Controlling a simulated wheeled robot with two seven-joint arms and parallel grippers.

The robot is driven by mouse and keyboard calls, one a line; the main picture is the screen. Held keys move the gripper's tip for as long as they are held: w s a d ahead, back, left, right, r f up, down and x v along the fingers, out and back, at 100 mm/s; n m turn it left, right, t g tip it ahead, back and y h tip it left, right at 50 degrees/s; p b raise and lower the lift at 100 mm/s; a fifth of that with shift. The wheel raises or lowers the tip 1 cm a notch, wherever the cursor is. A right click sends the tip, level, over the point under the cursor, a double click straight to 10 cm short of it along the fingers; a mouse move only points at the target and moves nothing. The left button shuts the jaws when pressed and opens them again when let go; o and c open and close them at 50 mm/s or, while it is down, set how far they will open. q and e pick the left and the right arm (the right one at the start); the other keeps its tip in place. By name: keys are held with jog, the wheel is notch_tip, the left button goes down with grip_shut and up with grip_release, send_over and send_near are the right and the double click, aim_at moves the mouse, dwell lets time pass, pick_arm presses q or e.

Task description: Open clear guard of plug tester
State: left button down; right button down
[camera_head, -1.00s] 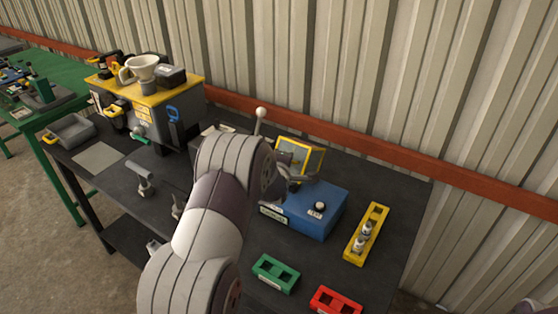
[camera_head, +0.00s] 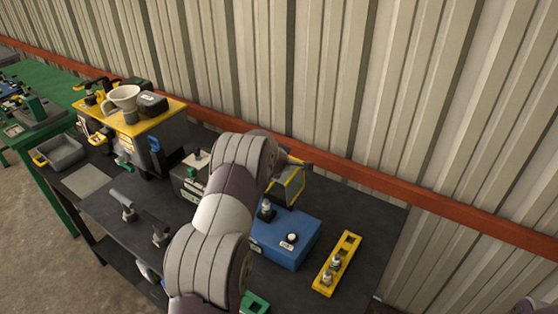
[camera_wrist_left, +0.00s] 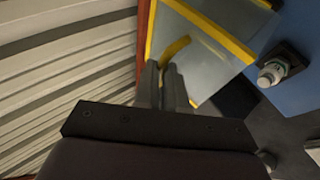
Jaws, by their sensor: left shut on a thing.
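The plug tester is a blue box (camera_head: 288,243) on the dark bench, with a small plug (camera_head: 266,210) standing on its top. Its clear guard (camera_head: 294,183), a yellow-framed see-through panel, stands raised at the back of the box, clear of the plug. In the wrist view the guard (camera_wrist_left: 205,52) fills the upper middle, and the plug (camera_wrist_left: 271,73) shows on the blue top to the right. My left gripper (camera_head: 298,164) is at the guard's upper edge. In the wrist view my left gripper (camera_wrist_left: 167,80) is shut on the guard's yellow handle (camera_wrist_left: 175,47). My arm hides part of the guard. My right gripper is out of view.
A yellow rack (camera_head: 350,244) with plugs stands right of the tester. A green tray (camera_head: 256,304) is partly cut off at the bottom. A yellow-topped machine (camera_head: 165,113) stands left. The corrugated wall (camera_head: 420,100) and its red rail (camera_head: 420,190) are close behind the guard.

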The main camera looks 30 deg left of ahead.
pick_arm(q)
jog(key=shift+w+r, duration=0.2)
jog(key=shift+w, duration=0.35)
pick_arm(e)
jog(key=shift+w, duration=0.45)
pick_arm(q)
jog(key=shift+w+r, duration=0.1)
jog(key=shift+r, duration=0.05)
jog(key=c, duration=1.2)
grip_release()
jog(key=shift+s, duration=0.2)
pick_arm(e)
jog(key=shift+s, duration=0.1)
